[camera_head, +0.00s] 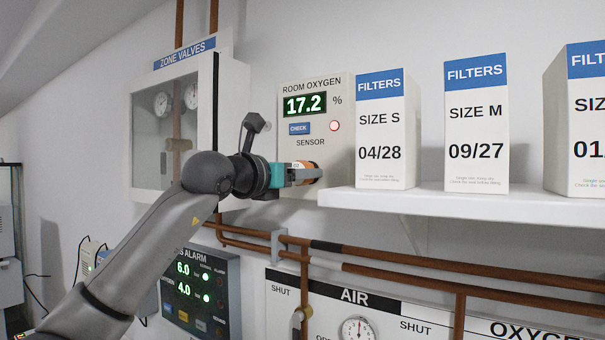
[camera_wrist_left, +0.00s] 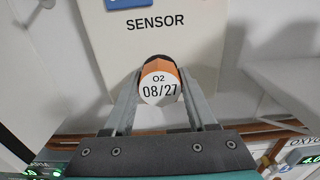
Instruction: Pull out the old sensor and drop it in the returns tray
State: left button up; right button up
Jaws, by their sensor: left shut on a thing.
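The old sensor (camera_wrist_left: 160,85) is an orange cylinder with a white end face marked "O2 08/27". It sits at the room oxygen panel (camera_head: 342,142), below the word "SENSOR", and its orange side also shows in the head view (camera_head: 304,166). My left gripper (camera_head: 308,174) reaches in from the left and is shut on the sensor, one finger on each side in the left wrist view. A dark patch shows behind the sensor's top; I cannot tell how deep it sits in the panel. The panel reads 17.2 % with a red light lit. My right gripper and the returns tray are out of view.
A white shelf (camera_head: 430,200) with several filter boxes (camera_head: 476,122) stands close to the right of the panel. The zone valves cabinet (camera_head: 165,115) is to the left. Copper pipes (camera_head: 375,257) and a gas alarm box (camera_head: 200,300) lie below.

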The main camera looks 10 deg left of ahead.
pick_arm(q)
grip_shut()
dwell(0.4)
jog(key=b+v, duration=0.5)
jog(key=v, duration=0.2)
dwell(1.2)
jog(key=shift+s, duration=0.1)
